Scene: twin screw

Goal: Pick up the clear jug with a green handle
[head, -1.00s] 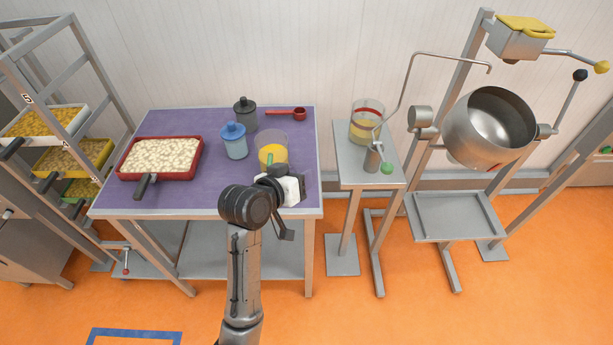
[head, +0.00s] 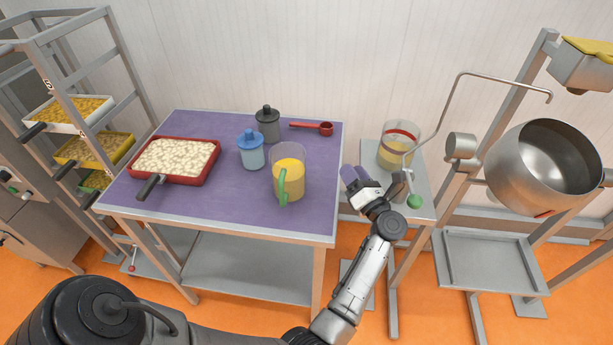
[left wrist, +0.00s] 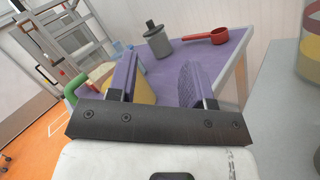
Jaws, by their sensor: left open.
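The clear jug (head: 289,174) holds yellow contents and stands upright on the purple table top near its right front. Its green handle (head: 283,188) faces the front. My left gripper (head: 358,178) is open and empty, to the right of the jug and apart from it, over the table's right edge. In the left wrist view the open fingers (left wrist: 160,82) frame the purple table top, and the green handle (left wrist: 76,88) shows left of them. The jug's yellow body (left wrist: 143,91) is partly hidden behind the left finger. My right gripper is not in view.
On the purple table (head: 230,208) stand a red tray (head: 212,173), a blue-lidded jar (head: 251,150), a grey canister (head: 267,124) and a red scoop (head: 325,128). A side stand (head: 424,178) at right bears another clear container (head: 398,147). A steel kettle (head: 540,165) stands farther right.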

